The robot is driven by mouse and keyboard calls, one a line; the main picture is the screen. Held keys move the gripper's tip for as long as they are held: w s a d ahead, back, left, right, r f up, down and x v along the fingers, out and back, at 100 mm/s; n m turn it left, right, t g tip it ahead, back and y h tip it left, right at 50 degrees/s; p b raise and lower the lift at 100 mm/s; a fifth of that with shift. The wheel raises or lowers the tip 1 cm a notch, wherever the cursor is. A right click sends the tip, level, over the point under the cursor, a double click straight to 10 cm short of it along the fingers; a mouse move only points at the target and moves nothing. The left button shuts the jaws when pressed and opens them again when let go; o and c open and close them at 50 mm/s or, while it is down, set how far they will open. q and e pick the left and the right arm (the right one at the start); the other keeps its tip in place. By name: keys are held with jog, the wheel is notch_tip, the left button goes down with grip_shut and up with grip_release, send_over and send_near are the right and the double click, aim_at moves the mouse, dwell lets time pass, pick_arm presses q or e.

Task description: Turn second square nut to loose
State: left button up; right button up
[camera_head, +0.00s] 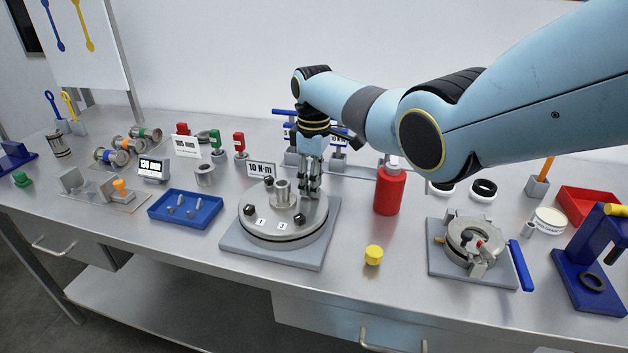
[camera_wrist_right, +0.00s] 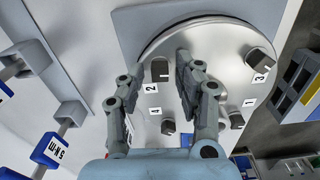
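A round metal flange (camera_head: 262,232) on a grey plate carries dark square nuts around a central pipe stub (camera_head: 282,190). The second nut (camera_wrist_right: 160,70), beside label 2, shows in the right wrist view between my right gripper's fingers (camera_wrist_right: 160,68). The fingers are apart, one on each side of it; I cannot tell if they touch it. Nut 1 (camera_head: 248,210), nut 3 (camera_head: 300,220) and nut 4 (camera_head: 268,182) are clear. My left gripper is out of view.
A 10 N·m sign (camera_head: 262,169) stands behind the flange. A blue tray (camera_head: 186,221) is to its left. A red bottle (camera_head: 389,190) and a yellow cap (camera_head: 373,255) are to its right. A clamp fixture (camera_head: 470,245) stands farther right. Bare tabletop lies in front.

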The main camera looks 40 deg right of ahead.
notch_tip(320, 180, up, 12)
dwell(0.7)
dwell(0.4)
